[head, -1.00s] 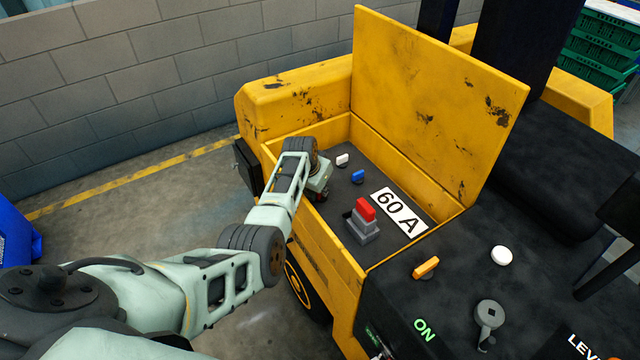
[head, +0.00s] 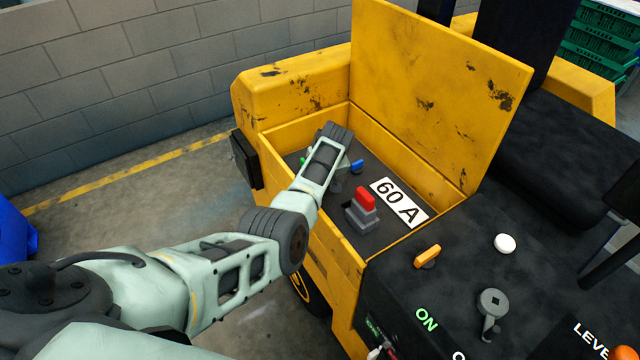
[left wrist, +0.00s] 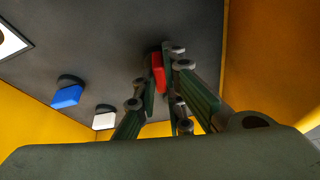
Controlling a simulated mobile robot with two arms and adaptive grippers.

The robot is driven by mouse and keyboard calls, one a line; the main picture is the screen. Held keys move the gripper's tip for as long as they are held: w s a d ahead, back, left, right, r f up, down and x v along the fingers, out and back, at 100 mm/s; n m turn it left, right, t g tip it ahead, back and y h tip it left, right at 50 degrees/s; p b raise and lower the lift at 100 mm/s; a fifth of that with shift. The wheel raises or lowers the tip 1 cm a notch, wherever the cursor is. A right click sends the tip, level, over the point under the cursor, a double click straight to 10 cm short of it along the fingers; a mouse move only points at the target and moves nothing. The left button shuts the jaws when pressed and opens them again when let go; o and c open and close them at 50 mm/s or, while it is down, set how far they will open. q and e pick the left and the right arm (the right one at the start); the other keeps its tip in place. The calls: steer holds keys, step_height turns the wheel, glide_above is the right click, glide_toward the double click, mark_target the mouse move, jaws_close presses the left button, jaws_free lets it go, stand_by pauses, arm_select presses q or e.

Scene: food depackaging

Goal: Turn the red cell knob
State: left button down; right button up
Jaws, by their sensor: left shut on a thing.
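The red cell knob (left wrist: 158,72) shows as a narrow red piece on the dark panel in the left wrist view. My left gripper (left wrist: 162,80) is shut on it, with green-padded fingers on both sides. In the head view my left arm reaches into the open yellow compartment, and its wrist hides the knob and most of the gripper. A blue knob (head: 357,166) sits on the panel to the right of the wrist. It also shows in the left wrist view (left wrist: 67,96), with a white knob (left wrist: 105,118) beside it. My right gripper is not in view.
A red-topped grey block (head: 364,212) and a "60 A" label (head: 399,202) are on the panel to the right. Yellow walls surround the panel, and a raised yellow lid (head: 440,90) stands behind. An orange switch (head: 427,255) and a white button (head: 505,243) are outside the compartment.

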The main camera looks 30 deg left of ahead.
arm_select(q)
steer(key=shift+d+n+g+y+b, duration=0.1)
steer(key=shift+n+g+y+b, duration=0.2)
steer(key=shift+n+b, duration=0.8)
steer(key=c, duration=1.8)
jaws_free()
steer(key=shift+c, duration=0.2)
steer(key=v, duration=1.2)
steer(key=shift+w+r, duration=0.15)
